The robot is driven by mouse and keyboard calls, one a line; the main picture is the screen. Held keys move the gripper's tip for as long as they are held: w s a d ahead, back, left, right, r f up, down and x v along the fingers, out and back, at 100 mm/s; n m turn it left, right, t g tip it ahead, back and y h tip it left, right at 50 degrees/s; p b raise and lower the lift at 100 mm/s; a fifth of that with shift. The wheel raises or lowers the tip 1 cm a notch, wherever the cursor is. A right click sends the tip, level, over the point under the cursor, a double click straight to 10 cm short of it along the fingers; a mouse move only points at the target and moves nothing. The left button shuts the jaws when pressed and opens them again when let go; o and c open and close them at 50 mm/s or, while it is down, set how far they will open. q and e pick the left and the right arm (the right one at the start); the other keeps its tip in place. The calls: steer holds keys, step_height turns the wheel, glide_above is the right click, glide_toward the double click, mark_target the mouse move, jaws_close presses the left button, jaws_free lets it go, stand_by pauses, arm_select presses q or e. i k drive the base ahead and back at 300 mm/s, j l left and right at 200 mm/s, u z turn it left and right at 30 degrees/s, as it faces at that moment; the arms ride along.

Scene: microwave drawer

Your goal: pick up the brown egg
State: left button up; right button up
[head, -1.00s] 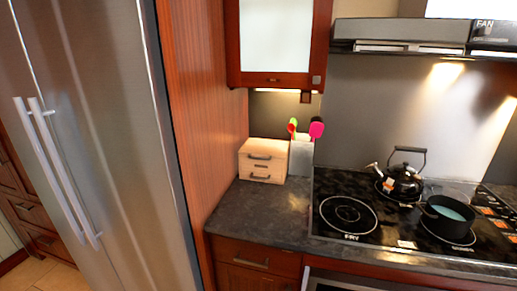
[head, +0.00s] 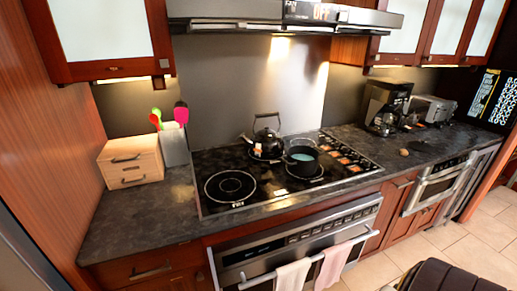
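A small brown rounded object that looks like the brown egg (head: 404,152) lies on the dark countertop (head: 420,144), to the right of the stove and in front of the coffee maker. It is small in the head view, so its details are hard to tell. Nothing touches it from above. Neither of my grippers shows in the head view.
A black stove (head: 230,187) holds a kettle (head: 266,142) and a pot (head: 302,160). A coffee maker (head: 384,107) and a toaster (head: 432,108) stand behind the egg. A wooden drawer box (head: 130,161) is at left. Towels (head: 333,264) hang from the oven handle.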

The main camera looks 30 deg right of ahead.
mark_target(405, 153)
steer(key=z, duration=2.4)
